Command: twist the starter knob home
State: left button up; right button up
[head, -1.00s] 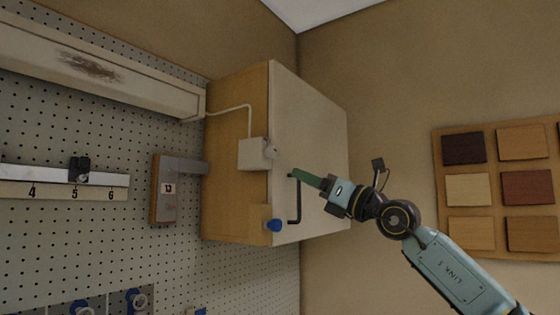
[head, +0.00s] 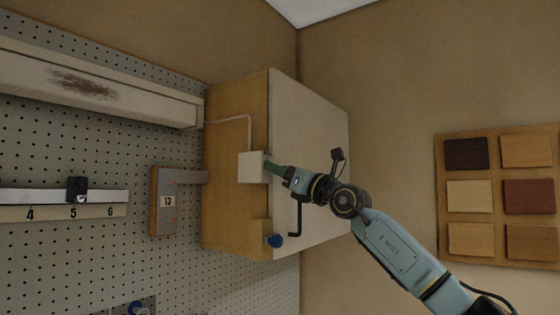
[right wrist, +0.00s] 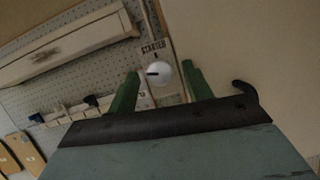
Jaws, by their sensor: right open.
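The starter knob (right wrist: 159,73) is a round white knob with a dark slot mark, below a "STARTER" label in the right wrist view. It sits on the white starter box (head: 251,167) on the cabinet's side; in the head view my gripper hides the knob. My right gripper (head: 270,165) is at the box, its green fingers pointing left at it. In the right wrist view, its open fingers (right wrist: 158,88) lie on either side of the knob, with no clear sign of contact. My left gripper is not in view.
A white lamp housing (head: 100,85) and the pegboard (head: 90,155) are at left. Wood samples (head: 498,195) hang at right.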

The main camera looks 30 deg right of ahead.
jog(key=shift+w+r, duration=0.1)
jog(key=shift+w, duration=0.15)
jog(key=c, duration=1)
jog(key=shift+o, duration=0.2)
jog(key=shift+s+a+r+m+g+h+b, duration=0.1)
jog(key=shift+m+g+h+b, duration=0.4)
jog(key=shift+m+h+b, duration=1.75)
jog(key=shift+a+r+m+g+h+b, duration=0.15)
jog(key=shift+m+g+b, duration=0.7)
jog(key=shift+m, duration=3.05)
jog(key=shift+s+a+r+m+g+h+b, duration=0.15)
jog(key=shift+m+h+b, duration=0.95)
jog(key=shift+m+b, duration=1.45)
jog(key=shift+w+f+m+p, duration=0.1)
jog(key=shift+w+m+p, duration=0.05)
jog(key=shift+m+p, duration=0.5)
